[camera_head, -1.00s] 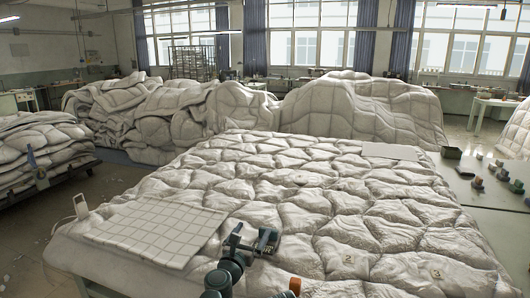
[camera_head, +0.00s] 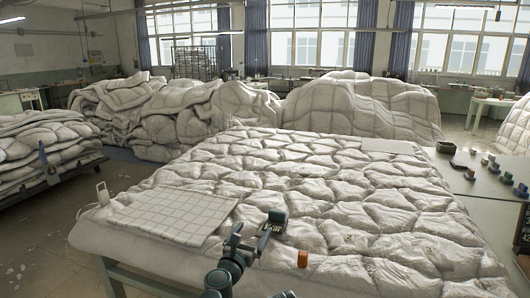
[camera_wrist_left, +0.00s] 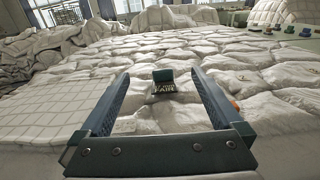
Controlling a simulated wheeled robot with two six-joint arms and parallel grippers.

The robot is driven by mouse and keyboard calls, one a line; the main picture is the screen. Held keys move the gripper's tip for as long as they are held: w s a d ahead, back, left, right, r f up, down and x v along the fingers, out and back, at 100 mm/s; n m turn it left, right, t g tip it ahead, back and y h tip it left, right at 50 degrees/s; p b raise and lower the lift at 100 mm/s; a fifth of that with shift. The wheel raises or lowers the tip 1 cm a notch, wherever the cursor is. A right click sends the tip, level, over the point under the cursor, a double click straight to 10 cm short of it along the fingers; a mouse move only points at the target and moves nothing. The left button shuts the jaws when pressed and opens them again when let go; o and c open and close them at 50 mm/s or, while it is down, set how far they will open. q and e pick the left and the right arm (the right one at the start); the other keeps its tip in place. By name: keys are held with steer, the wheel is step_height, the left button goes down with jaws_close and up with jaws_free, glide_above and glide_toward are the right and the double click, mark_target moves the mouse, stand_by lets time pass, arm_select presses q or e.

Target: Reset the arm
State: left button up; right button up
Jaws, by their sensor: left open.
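My left gripper (camera_head: 248,239) is above the near edge of the quilted duvet (camera_head: 340,190), its two fingers spread wide with nothing between them. In the left wrist view the block (camera_wrist_left: 164,82) appears framed between the open fingers, apart from both. My right gripper is not in view.
A checked cloth (camera_head: 165,215) lies on the duvet's left, with an orange cylinder (camera_head: 303,258) to the gripper's right. Duvet heaps (camera_head: 360,105) stand behind, and a stack (camera_head: 45,150) at left. A side table (camera_head: 490,205) bears small coloured objects.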

arm_select(q)
steer(key=s+f+m+g+h, duration=0.1)
steer(key=s+f+m+g, duration=0.5)
steer(key=m, duration=0.6)
steer(key=s+f+m+g, duration=0.4)
steer(key=f+m, duration=0.5)
steer(key=m, duration=0.2)
steer(key=s+a+f+m+g+y, duration=0.3)
steer(key=s+a+m, duration=0.2)
steer(key=s+a, duration=0.15)
steer(key=s+a+f+m+g+y, duration=0.4)
steer(key=s+a, duration=0.1)
steer(key=a, duration=0.2)
steer(key=s+d+r+m+y+p, duration=0.1)
steer(key=s+d+r+m+p, duration=0.2)
steer(key=d+r+p, duration=0.7)
steer(key=shift+s+d+m+g, duration=0.35)
steer(key=shift+s+d, duration=0.35)
steer(key=shift+s, duration=0.4)
